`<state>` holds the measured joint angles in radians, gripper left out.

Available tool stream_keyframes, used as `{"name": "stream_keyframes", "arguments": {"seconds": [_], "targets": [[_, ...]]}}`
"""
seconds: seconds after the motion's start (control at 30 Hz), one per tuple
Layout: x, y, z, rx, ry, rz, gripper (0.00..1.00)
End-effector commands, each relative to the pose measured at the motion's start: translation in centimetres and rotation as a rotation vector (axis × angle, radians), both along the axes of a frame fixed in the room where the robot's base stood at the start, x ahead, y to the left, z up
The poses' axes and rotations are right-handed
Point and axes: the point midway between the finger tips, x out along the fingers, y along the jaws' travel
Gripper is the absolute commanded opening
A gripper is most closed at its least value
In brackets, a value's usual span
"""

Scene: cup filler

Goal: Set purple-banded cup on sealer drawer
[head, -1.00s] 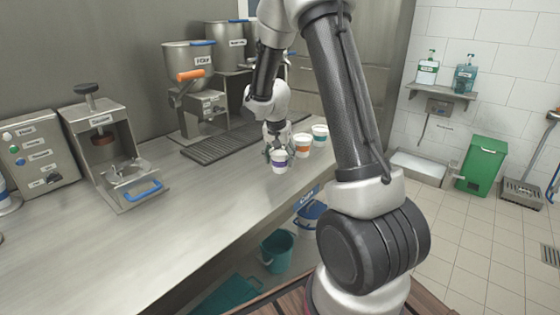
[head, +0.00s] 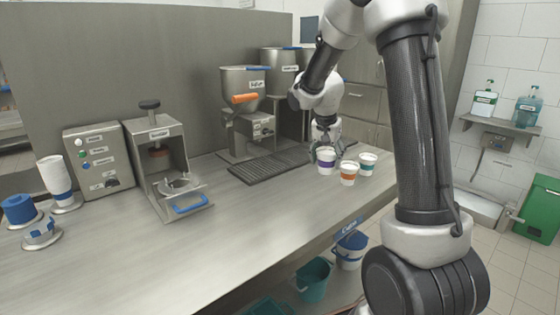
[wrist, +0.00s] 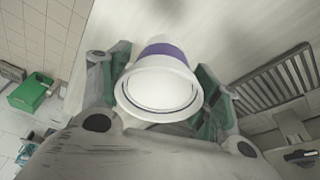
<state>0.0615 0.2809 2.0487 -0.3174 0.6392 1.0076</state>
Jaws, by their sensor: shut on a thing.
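The purple-banded cup (head: 326,161) is white and upright, at the right part of the counter in the head view. My gripper (head: 325,149) is shut on it from above and behind. In the wrist view the cup (wrist: 160,85) sits between the two green-padded fingers, its pale rim towards the camera and its purple band beyond. I cannot tell whether its base touches the counter. The sealer (head: 157,150) stands left of centre, with its drawer (head: 190,202) pulled out at the front, a round ring on it and a blue handle.
An orange-banded cup (head: 348,173) and a teal-banded cup (head: 367,163) stand close right of the held cup. A dark drip grate (head: 275,165) lies left of it, before the fillers (head: 243,100). The counter (head: 250,215) is bare between grate and front edge.

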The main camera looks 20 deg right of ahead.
Motion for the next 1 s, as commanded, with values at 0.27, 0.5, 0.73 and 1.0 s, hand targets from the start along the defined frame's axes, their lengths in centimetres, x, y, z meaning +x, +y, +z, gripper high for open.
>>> {"name": "stream_keyframes", "arguments": {"seconds": [0.27,0.5,0.73,1.0], "targets": [[0.2,0.1,0.5,-0.008,0.006,0.078,0.35],[2.4,4.4,0.4,-0.011,0.001,0.321,0.35],[4.0,11.4,-0.2,-0.001,-0.005,0.483,0.35],[4.1,14.2,-0.4,0.0,0.0,0.533,0.35]]}}
